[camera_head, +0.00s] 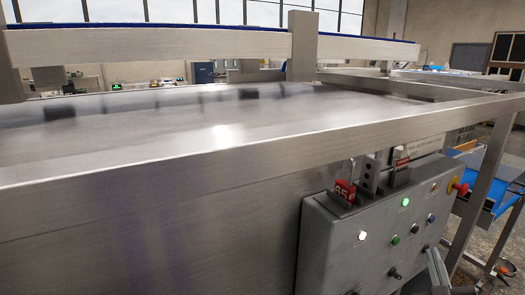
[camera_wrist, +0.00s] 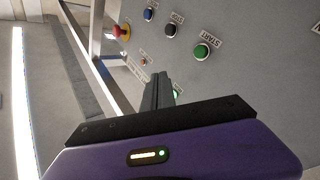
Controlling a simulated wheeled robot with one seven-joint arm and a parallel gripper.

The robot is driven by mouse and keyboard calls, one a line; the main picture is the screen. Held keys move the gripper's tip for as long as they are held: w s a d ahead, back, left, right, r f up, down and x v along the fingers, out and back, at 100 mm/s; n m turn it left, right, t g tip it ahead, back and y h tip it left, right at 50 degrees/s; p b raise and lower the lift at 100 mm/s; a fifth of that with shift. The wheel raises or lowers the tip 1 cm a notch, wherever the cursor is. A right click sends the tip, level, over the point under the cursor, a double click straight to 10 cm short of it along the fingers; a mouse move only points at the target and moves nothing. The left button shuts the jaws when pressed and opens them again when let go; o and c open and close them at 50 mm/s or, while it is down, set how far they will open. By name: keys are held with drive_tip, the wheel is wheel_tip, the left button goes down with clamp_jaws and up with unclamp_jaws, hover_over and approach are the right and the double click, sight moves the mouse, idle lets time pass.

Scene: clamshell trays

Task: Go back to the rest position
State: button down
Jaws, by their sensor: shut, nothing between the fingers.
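My gripper (camera_wrist: 160,84) shows in the wrist view with its dark fingers together and nothing between them. It is in front of a grey control panel (camera_wrist: 245,75). The fingertips are near the green START button (camera_wrist: 202,52) but appear to its lower left, and part of a green light (camera_wrist: 177,94) shows just beside them. I cannot tell the exact gap to the panel. In the head view the panel (camera_head: 325,235) is at the lower right.
A steel table (camera_head: 190,130) with a raised frame fills the head view. The panel carries a red emergency stop (camera_head: 460,187), a black STOP button (camera_wrist: 171,31) and a blue button (camera_wrist: 149,14). A blue conveyor (camera_head: 478,190) and steel legs stand at the right.

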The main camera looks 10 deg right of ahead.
drive_tip(key=s+a+f+g+y+b, duration=0.1)
drive_tip(key=s+a+f+y, duration=0.2)
drive_tip(key=s+a, duration=0.5)
drive_tip(key=s+a+f+m+g+y+b, duration=0.1)
drive_tip(key=s+a+f, duration=0.5)
drive_tip(key=s, duration=1)
drive_tip(key=s+a+f+m+g+y+b, duration=0.1)
drive_tip(key=s+a+f+y, duration=0.3)
drive_tip(key=s+a, duration=0.5)
drive_tip(key=s+f+b, duration=0.1)
drive_tip(key=s, duration=0.2)
drive_tip(key=shift+s+a+g+y, duration=0.15)
drive_tip(key=shift+a+g+y, duration=0.15)
drive_tip(key=shift+a, duration=0.05)
